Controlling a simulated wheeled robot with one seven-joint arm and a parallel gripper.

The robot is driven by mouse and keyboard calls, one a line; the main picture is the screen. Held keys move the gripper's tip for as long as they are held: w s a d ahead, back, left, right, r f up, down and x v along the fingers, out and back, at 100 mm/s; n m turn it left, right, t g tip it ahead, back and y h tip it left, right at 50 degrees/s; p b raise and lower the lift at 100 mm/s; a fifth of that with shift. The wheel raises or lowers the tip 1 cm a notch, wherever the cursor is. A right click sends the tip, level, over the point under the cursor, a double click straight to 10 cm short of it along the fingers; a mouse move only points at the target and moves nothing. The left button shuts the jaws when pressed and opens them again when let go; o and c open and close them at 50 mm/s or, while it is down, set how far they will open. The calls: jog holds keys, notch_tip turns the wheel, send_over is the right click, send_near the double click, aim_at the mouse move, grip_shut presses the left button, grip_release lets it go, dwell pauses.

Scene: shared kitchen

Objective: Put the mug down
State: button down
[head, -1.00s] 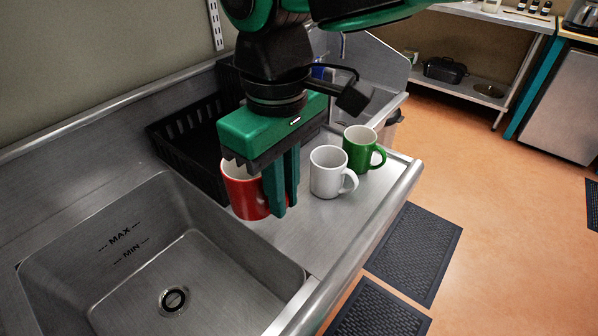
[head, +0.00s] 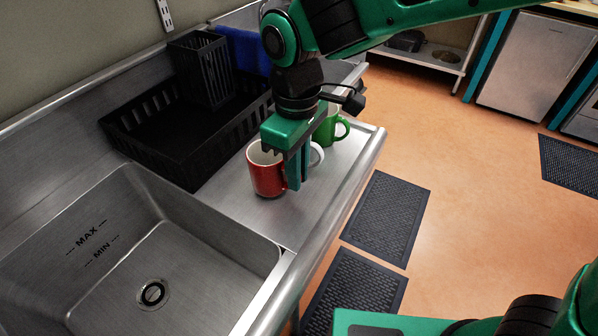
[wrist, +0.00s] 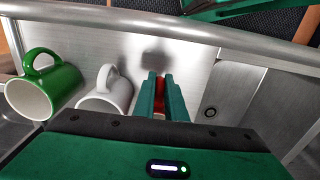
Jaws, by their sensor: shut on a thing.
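The red mug (head: 265,175) is upright at the drainboard (head: 232,205), left of the other mugs in the head view. I cannot tell for sure whether its base touches the metal. My gripper (head: 298,184) points down and is shut on the mug's handle side. In the wrist view, a bit of red shows between the fingers (wrist: 163,88), and the mug's body is hidden. The white mug (head: 316,155) is mostly hidden behind my gripper; it shows better in the wrist view (wrist: 108,95). The green mug (head: 329,127) stands beyond it.
A black dish rack (head: 150,140) stands behind the red mug, close to it. The sink basin (head: 120,250) opens at the left front. A raised rim (head: 345,190) edges the drainboard on the right. Bare metal lies in front of the red mug.

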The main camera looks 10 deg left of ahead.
jog(key=shift+f, duration=0.45)
jog(key=c, duration=1.8)
grip_release()
jog(key=shift+f, duration=0.1)
notch_tip(320, 180, up, 12)
